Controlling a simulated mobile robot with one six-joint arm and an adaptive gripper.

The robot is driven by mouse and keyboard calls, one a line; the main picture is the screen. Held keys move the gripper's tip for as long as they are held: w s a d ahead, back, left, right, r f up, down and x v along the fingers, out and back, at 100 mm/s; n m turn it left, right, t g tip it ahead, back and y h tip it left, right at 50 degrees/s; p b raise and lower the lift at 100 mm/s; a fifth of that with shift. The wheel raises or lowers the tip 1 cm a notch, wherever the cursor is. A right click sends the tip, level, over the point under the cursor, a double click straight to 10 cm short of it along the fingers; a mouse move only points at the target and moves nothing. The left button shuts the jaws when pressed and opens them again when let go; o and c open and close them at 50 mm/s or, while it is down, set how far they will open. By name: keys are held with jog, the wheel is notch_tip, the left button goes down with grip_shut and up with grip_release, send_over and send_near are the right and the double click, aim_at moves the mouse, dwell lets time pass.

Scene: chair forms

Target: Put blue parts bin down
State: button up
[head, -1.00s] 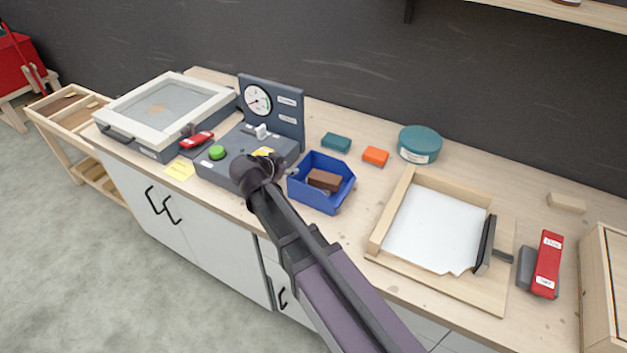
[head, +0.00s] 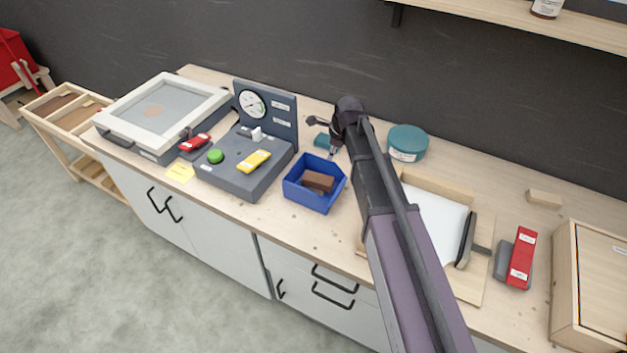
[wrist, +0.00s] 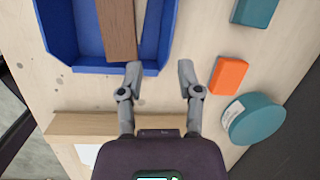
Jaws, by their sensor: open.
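The blue parts bin (head: 314,198) stands upright on the wooden bench, in front of the grey gauge panel's right end. A brown block (head: 318,181) lies in it. In the wrist view the blue bin (wrist: 63,58) fills the upper left, with the brown block (wrist: 117,28) inside. My gripper (wrist: 160,72) is open and empty; its left finger is by the bin's near wall and its right finger is over bare bench near an orange block (wrist: 229,75). In the head view my gripper (head: 325,137) is above the bench behind the bin, partly hidden by my arm.
A teal block (wrist: 256,11) and a round teal tin (wrist: 254,118) lie near the orange block. A grey control box (head: 240,172) with a yellow piece stands left of the bin. A wooden tray (head: 440,180), partly behind my arm, and a red stapler-like tool (head: 520,258) are to the right.

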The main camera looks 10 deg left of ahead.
jog(key=shift+w+d+r+m+y+p, duration=0.25)
jog(key=shift+w+d+r+m+y, duration=0.15)
jog(key=shift+d+r+m+y, duration=0.15)
jog(key=shift+w+d+r+m+y+p, duration=0.2)
jog(key=shift+w+d+r+m+y, duration=0.25)
jog(key=shift+d+r+m, duration=0.15)
jog(key=shift+f, duration=0.1)
jog(key=b, duration=0.7)
send_over(323, 166)
jog(key=d, duration=0.3)
notch_tip(323, 166, down, 7)
jog(key=shift+s+a+f+b, duration=0.15)
jog(key=shift+a+f+b, duration=0.2)
jog(key=shift+f+b, duration=0.1)
jog(key=shift+b+x, duration=2.35)
jog(key=shift+x, duration=0.25)
jog(key=shift+s+a+r, duration=0.1)
jog(key=shift+s+a, duration=0.05)
jog(key=shift+s, duration=0.05)
grip_shut()
